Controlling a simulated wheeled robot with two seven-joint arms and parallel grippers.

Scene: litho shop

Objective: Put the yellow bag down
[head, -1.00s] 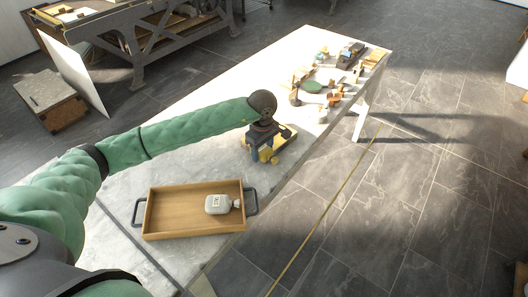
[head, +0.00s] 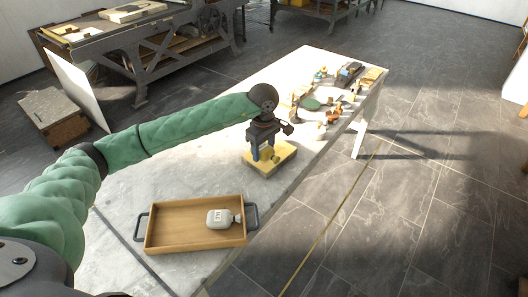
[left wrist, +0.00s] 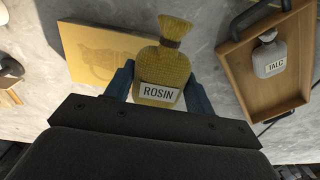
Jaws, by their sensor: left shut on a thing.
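The yellow bag (left wrist: 162,68) has a tied neck and a white ROSIN label. In the left wrist view it sits between the two fingers of my left gripper (left wrist: 159,84), which is shut on it. In the head view my left gripper (head: 263,153) points down over a flat yellow block (head: 284,160) on the table, and the bag (head: 273,154) shows only in small part. In the left wrist view the bag overlaps the right edge of the block (left wrist: 95,52). I cannot tell whether the bag touches it. My right gripper is not in view.
Several small items, including a green disc (head: 309,104), crowd the far end. Bare stone lies left of the block.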

